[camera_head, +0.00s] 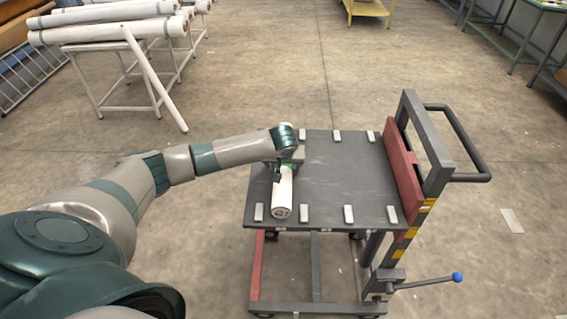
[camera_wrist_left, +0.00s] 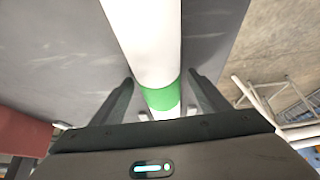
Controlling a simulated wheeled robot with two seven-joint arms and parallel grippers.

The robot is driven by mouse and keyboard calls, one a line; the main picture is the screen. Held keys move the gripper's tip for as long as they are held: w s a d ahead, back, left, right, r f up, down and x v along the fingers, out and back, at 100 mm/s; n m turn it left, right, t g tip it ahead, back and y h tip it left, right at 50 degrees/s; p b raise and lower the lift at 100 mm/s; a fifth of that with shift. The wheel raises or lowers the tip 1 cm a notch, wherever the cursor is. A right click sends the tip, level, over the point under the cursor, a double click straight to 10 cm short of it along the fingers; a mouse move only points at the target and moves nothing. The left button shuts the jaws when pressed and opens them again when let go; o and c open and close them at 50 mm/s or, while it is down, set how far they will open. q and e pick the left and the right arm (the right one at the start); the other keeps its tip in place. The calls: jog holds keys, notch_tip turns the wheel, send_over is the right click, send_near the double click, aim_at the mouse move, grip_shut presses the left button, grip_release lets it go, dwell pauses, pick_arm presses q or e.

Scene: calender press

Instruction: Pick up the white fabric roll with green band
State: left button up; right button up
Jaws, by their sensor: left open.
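The white fabric roll (camera_head: 283,196) lies on the dark top of the cart, near its left edge. In the left wrist view the roll (camera_wrist_left: 145,40) runs away from my gripper, and its green band (camera_wrist_left: 160,95) lies between the fingertips. My left gripper (camera_head: 282,172) is over the roll at the band. Its two fingers (camera_wrist_left: 160,92) stand on either side of the roll, open, with gaps visible on both sides. In the head view my wrist hides the far part of the roll. My right gripper is in neither view.
The cart top (camera_head: 345,165) carries several small light blocks along its near and far edges. A red panel and grey handle (camera_head: 470,140) stand on its right, with a blue-knobbed lever (camera_head: 457,277) below. A rack of white rolls (camera_head: 110,30) stands at upper left.

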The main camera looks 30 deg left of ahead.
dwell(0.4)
pick_arm(q)
jog(key=c, duration=1.5)
jog(key=shift+o, duration=0.2)
jog(key=shift+r, duration=0.15)
jog(key=shift+w+r+b, duration=0.1)
jog(key=shift+r+b, duration=0.3)
jog(key=shift+r, duration=0.15)
notch_tip(320, 180, up, 2)
jog(key=shift+r+b, duration=0.15)
jog(key=shift+b, duration=0.5)
jog(key=s+d+r+b, duration=0.1)
jog(key=d+r+b, duration=0.2)
jog(key=d+r, duration=0.4)
jog(key=d, duration=0.4)
jog(key=shift+s+d+r, duration=0.15)
jog(key=shift+d+r, duration=0.05)
jog(key=shift+d, duration=0.1)
